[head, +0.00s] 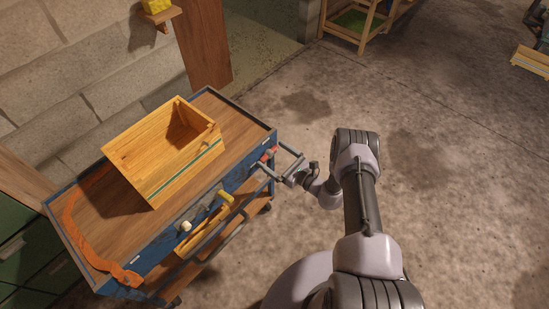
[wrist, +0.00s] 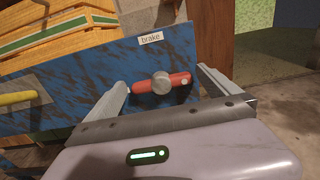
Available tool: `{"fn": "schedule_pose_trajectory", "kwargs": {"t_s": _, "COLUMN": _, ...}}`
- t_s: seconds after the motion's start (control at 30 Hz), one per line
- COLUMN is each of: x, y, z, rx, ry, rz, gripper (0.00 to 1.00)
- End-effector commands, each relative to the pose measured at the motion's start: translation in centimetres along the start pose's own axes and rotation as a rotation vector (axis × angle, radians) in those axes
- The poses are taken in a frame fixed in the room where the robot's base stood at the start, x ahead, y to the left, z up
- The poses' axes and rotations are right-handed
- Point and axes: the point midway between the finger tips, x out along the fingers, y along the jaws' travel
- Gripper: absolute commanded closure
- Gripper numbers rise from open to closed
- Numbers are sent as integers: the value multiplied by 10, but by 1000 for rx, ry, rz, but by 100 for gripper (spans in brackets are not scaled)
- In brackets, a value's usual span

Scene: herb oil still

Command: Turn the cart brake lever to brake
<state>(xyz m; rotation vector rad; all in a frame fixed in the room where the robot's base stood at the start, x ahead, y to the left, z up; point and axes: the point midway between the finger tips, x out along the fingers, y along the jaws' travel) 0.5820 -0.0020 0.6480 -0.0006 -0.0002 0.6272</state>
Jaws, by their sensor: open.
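The brake lever (wrist: 162,83) is a red bar with a grey round hub on the blue side of the cart (head: 153,255). In the wrist view it lies nearly level, tilted slightly up to the right. A white label (wrist: 151,38) reading "brake" is above it. In the head view the red lever (head: 268,154) is at the cart's right end. My gripper (head: 289,163) is open around that end. In the wrist view its two fingers (wrist: 163,84) stand left and right of the lever, apart from it; contact cannot be told.
An open wooden crate (head: 150,185) and an orange strap (head: 75,230) lie on the cart top. A yellow handle (head: 226,197) and a white knob (head: 186,226) stick out from the cart's front.

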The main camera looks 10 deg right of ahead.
Motion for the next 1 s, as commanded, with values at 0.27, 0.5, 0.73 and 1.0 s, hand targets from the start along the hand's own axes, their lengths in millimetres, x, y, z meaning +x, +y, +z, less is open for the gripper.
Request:
{"fn": "schedule_pose_trajectory", "kwargs": {"t_s": 0.27, "x": 0, "y": 0, "z": 0, "rx": 0, "ry": 0, "rz": 0, "gripper": 12}}
{"fn": "schedule_pose_trajectory", "kwargs": {"t_s": 0.5, "x": 0, "y": 0, "z": 0, "rx": 1, "ry": 0, "rz": 1, "gripper": 53}}
{"fn": "schedule_pose_trajectory", "kwargs": {"t_s": 0.73, "x": 0, "y": 0, "z": 0, "rx": -27, "ry": 1, "rz": 1, "gripper": 53}}
{"fn": "schedule_pose_trajectory", "kwargs": {"t_s": 1.0, "x": 0, "y": 2, "z": 0, "rx": -184, "ry": 1, "rz": 2, "gripper": 53}}
